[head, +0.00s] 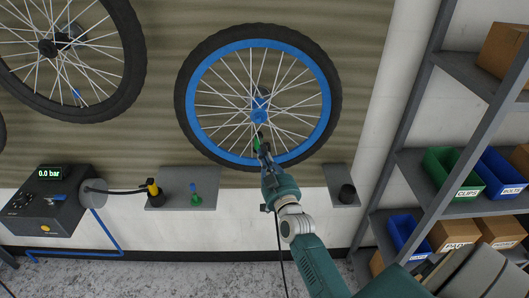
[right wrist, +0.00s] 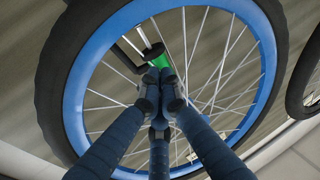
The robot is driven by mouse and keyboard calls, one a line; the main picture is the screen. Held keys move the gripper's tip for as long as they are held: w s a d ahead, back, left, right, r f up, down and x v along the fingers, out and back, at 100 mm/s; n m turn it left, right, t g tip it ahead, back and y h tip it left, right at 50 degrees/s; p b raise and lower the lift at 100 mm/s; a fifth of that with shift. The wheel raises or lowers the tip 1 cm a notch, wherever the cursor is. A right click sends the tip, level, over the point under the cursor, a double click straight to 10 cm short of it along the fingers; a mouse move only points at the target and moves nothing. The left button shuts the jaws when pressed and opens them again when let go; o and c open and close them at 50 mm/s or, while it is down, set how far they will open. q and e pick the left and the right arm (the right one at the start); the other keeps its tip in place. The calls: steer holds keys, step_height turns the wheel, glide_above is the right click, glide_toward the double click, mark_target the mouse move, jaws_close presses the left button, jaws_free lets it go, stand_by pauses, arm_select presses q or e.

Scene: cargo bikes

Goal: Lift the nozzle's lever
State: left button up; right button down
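My right gripper (head: 263,150) reaches up over the lower rim of a blue-rimmed wheel (head: 198,120) in the head view. Its fingertips come close together around a green piece (head: 257,142) inside the rim, among the spokes. In the right wrist view the fingertips (right wrist: 161,92) are at the lower end of this green piece (right wrist: 162,60), with a thin black part beside it. The fingers hide much of it, and I cannot tell a lever apart. A yellow and black nozzle (head: 153,188) on a black hose stands on a grey shelf (head: 212,180). My left gripper is not in view.
A green bottle-like item (head: 195,198) stands beside the yellow nozzle. The pump box (head: 42,212) reads 0.0 bar. A rack with bins (head: 448,172) stands at right. Another wheel (head: 128,75) hangs at left.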

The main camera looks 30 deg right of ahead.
mark_target(260, 138)
steer(key=shift+r+p, duration=1.6)
steer(key=shift+r, duration=0.2)
steer(key=shift+f, duration=0.1)
steer(key=p+v, duration=0.3)
steer(key=v, duration=0.6)
